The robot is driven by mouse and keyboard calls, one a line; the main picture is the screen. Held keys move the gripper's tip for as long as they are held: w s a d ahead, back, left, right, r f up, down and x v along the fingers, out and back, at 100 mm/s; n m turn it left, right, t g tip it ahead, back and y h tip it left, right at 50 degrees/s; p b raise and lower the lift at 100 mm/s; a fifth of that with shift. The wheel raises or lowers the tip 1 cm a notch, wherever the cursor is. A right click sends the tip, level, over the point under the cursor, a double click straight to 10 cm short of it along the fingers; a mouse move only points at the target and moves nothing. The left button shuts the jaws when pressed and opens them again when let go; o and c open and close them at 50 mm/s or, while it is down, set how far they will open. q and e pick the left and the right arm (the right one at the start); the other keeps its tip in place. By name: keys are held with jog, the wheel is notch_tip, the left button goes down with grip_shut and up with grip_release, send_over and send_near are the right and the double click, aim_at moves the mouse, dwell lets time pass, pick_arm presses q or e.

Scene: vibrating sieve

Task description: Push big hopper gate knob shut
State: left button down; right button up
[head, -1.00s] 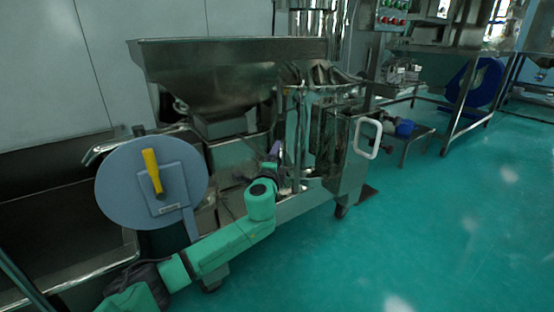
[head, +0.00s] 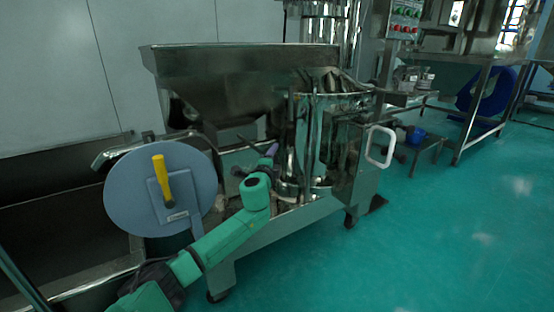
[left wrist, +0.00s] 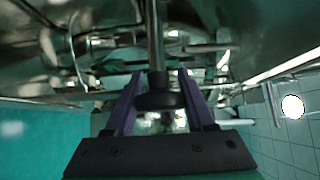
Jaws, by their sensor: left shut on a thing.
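The big hopper (head: 235,75) is a steel funnel on a frame in the middle of the head view. My left gripper (head: 270,152) reaches in below and right of it, close to the steel cylinder; its purple fingers are small there. In the left wrist view, the two purple fingers (left wrist: 158,98) stand on either side of a dark round knob (left wrist: 160,97) on a straight metal rod (left wrist: 154,45). The gripper is shut on this knob. The knob is too small to make out in the head view. My right gripper is not in view.
A round grey-blue lid (head: 140,200) with a yellow handle (head: 162,180) stands left of my left arm. A steel cylinder (head: 310,140) and a white loop handle (head: 381,147) are to the right. The green floor (head: 450,240) is clear at the right.

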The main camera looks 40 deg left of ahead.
pick_arm(q)
jog(key=shift+a+r, duration=0.15)
jog(key=shift+c, duration=1.8)
grip_release()
jog(key=shift+o, duration=0.4)
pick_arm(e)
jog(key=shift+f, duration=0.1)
pick_arm(q)
jog(key=p+v, duration=0.3)
jog(key=v, duration=1.1)
jog(key=shift+s+f, duration=0.2)
jog(key=shift+s, duration=0.05)
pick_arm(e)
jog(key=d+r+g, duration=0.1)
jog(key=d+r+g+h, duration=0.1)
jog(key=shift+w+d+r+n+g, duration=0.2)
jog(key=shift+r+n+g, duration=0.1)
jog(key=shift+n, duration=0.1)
